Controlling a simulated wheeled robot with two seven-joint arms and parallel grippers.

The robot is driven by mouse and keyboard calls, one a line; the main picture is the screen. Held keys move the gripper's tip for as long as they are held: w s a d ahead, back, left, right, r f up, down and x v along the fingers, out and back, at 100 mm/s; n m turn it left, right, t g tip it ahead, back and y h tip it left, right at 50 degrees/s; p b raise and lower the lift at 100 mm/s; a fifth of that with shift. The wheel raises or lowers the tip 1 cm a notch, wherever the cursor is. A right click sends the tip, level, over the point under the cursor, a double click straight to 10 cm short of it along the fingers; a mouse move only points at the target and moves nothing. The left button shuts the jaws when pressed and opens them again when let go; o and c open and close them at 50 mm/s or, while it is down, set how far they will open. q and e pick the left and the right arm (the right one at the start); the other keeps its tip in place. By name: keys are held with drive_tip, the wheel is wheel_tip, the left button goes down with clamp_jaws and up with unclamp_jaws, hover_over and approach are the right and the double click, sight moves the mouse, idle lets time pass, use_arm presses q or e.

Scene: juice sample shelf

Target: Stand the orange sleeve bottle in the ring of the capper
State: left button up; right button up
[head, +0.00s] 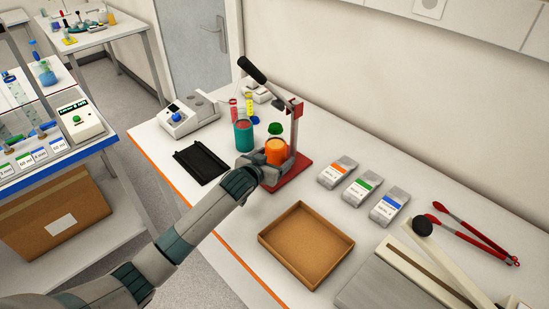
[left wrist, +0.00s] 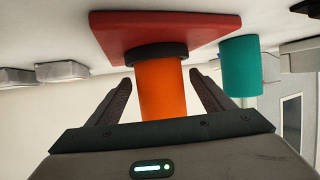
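The orange sleeve bottle (head: 277,151) stands upright at the red capper (head: 296,174). The bottle also shows in the left wrist view (left wrist: 162,90), where its foot meets the dark ring (left wrist: 157,54) on the capper's red base (left wrist: 165,28) and appears to sit inside it. My left gripper (head: 264,163) is low beside the bottle. In the left wrist view its fingers (left wrist: 160,98) are spread on both sides of the bottle, with a visible gap each side. In the head view my gripper hides the bottle's lower part and the ring. My right gripper is not in view.
A teal cylinder (head: 243,136) stands just behind the capper, near a green piece (head: 275,129). The capper's black lever (head: 252,70) rises above. A black tray (head: 201,161) lies left; an empty brown tray (head: 306,243) lies in front. Labelled grey packs (head: 363,190) and red tongs (head: 475,232) are right.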

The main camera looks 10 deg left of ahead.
use_arm(q)
drive_tip(key=shift+f, duration=0.15)
drive_tip(key=shift+s, duration=0.1)
drive_tip(key=shift+b+v, duration=0.3)
drive_tip(key=shift+v, duration=0.55)
drive_tip(key=b+v, duration=0.3)
drive_tip(key=v, duration=1.2)
drive_tip(key=shift+s+r, duration=0.2)
drive_tip(key=shift+s, duration=0.1)
drive_tip(key=shift+a, duration=0.15)
